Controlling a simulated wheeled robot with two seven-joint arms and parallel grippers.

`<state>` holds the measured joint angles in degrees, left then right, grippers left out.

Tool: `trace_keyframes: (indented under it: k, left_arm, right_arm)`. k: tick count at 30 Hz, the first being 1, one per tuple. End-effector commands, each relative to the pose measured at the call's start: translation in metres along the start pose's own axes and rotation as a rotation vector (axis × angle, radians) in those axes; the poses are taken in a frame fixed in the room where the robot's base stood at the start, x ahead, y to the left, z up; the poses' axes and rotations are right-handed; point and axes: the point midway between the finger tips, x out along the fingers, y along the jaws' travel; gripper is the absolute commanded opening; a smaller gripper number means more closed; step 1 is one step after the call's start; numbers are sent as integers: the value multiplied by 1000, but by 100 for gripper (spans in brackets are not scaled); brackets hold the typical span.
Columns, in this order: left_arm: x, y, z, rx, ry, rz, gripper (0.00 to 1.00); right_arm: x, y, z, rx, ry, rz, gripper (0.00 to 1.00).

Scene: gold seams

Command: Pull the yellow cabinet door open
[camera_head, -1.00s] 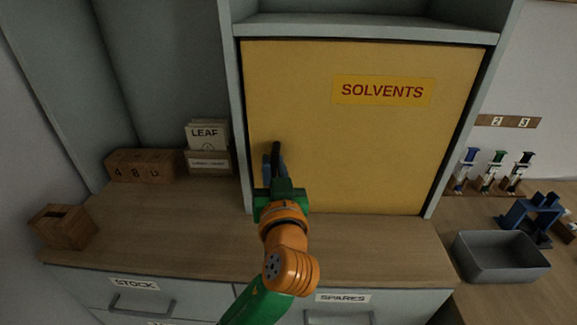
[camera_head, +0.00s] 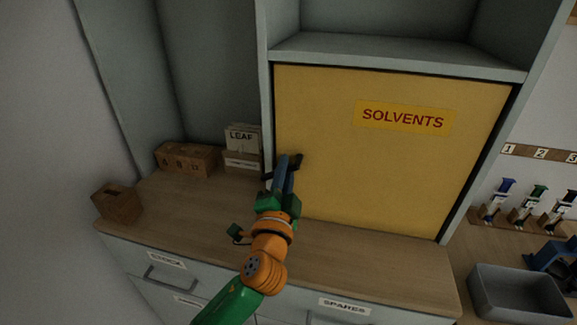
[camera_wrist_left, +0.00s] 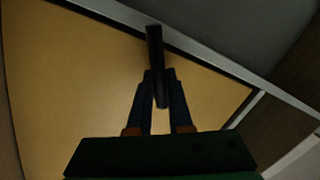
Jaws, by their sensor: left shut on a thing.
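The yellow cabinet door (camera_head: 385,170), labelled SOLVENTS, sits flush in its grey frame and looks closed; it also fills much of the left wrist view (camera_wrist_left: 75,75). Its dark bar handle (camera_head: 298,161) is near the door's left edge, and in the left wrist view the handle (camera_wrist_left: 155,50) runs between the fingers. My left gripper (camera_head: 282,170) is shut on the handle, with its blue fingers on either side of it. The left wrist view shows the gripper (camera_wrist_left: 160,90) close to the door face. My right gripper is not in view.
A wooden counter (camera_head: 200,225) runs below the door, with drawers under it. A grey bin (camera_head: 515,295) and several coloured clamps (camera_head: 530,203) are right.

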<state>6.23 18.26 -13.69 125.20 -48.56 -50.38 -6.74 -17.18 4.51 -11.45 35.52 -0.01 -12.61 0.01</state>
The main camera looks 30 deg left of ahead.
Motion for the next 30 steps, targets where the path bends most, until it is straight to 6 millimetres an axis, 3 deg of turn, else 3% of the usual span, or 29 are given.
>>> trace_keyframes:
  k: [15,30]
  left_arm:
    - [2,-9,-2,362,71,2,0]
    - [2,-10,-2,458,90,0,0]
  right_arm:
    - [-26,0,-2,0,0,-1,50]
    - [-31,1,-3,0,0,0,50]
